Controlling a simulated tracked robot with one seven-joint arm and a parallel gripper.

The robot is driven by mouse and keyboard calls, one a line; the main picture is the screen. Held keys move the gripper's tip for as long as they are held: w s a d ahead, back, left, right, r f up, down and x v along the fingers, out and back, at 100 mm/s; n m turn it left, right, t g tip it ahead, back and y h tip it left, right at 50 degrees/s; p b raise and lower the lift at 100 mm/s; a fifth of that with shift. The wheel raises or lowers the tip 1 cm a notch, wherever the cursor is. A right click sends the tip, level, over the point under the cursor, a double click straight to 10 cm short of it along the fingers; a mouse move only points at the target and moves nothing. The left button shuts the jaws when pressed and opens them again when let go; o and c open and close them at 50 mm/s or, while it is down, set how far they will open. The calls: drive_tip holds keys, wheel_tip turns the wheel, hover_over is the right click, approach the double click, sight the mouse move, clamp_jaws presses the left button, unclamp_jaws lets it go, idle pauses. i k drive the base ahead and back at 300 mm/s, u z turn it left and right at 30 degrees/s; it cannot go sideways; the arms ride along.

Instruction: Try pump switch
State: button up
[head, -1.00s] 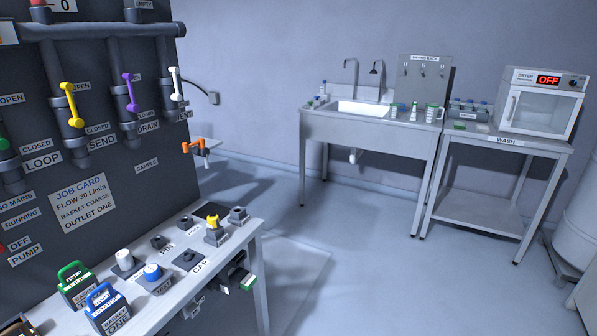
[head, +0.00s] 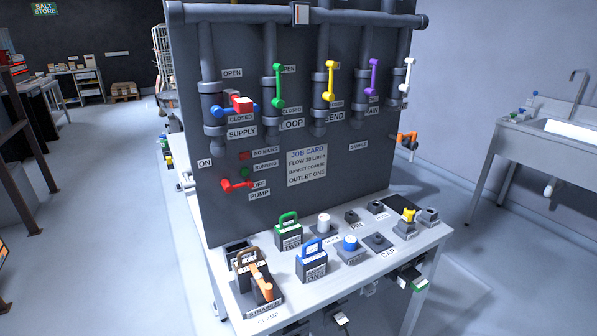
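The pump switch (head: 237,185) is a red lever low on the left of the dark panel (head: 350,215). Its handle points right, towards the OFF label (head: 260,184), above the PUMP label (head: 259,195). The ON label (head: 205,163) is up and to the left of it. Above the switch sit a small red lamp (head: 245,155) labelled NO MAINS and a green lamp (head: 245,172) labelled RUNNING. I cannot tell if either is lit. My gripper is not in view.
Green (head: 278,86), yellow (head: 330,82), purple and white handles stand upright. A bench (head: 370,285) with baskets and a strainer (head: 257,285) fronts the panel. The floor at left (head: 100,200) is mostly clear.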

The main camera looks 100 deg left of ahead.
sight(229, 188)
drive_tip(key=z, duration=0.25)
drive_tip(key=i, duration=0.15)
drive_tip(key=u, duration=2.3)
drive_tip(key=i, duration=0.15)
drive_tip(key=u, duration=1.3)
drive_tip(key=k, duration=0.55)
drive_tip(key=u, duration=0.35)
drive_tip(key=i, duration=1.55)
drive_tip(key=z, duration=0.3)
